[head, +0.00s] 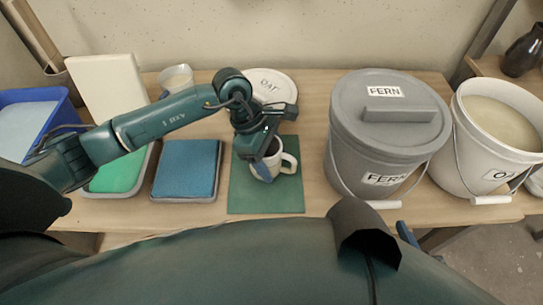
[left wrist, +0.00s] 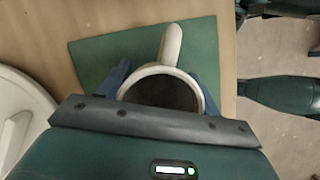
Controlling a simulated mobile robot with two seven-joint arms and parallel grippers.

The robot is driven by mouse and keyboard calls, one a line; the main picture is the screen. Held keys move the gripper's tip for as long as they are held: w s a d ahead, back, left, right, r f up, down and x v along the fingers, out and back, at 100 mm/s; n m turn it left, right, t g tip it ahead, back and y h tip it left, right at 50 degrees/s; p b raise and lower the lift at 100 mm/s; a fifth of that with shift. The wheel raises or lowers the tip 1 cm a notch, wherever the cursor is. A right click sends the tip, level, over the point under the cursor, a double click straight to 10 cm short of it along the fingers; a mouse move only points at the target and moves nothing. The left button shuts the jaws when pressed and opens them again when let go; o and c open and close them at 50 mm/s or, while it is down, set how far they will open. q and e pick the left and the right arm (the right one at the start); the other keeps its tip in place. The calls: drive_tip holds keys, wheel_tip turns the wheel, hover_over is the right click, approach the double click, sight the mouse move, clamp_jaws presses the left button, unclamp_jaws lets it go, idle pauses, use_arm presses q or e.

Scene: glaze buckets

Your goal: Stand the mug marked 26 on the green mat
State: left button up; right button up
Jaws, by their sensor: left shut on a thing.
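My left gripper (head: 262,148) is shut on a white mug (head: 267,171), with one finger on each side of its body. The mug is upright, its handle pointing right in the head view. In the left wrist view, the mug's rim (left wrist: 160,72) and dark inside show between the fingers. The mug is over the green mat (head: 265,200), within its edges; I cannot tell whether its base touches. No number is readable on it. Part of my right arm shows at the bottom of the head view, with a bluish piece (head: 407,235) that may be a finger.
A grey lidded FERN bucket (head: 345,140) stands right of the mat, with a white open bucket (head: 465,150) beyond. A blue sponge tray (head: 187,170) is left of the mat. A white OAT lid (head: 280,84) lies behind. Another pale cup (head: 176,79) stands back left.

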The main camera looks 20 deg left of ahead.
use_arm(q)
drive_tip(key=shift+f, duration=0.15)
drive_tip(key=o, duration=1.2)
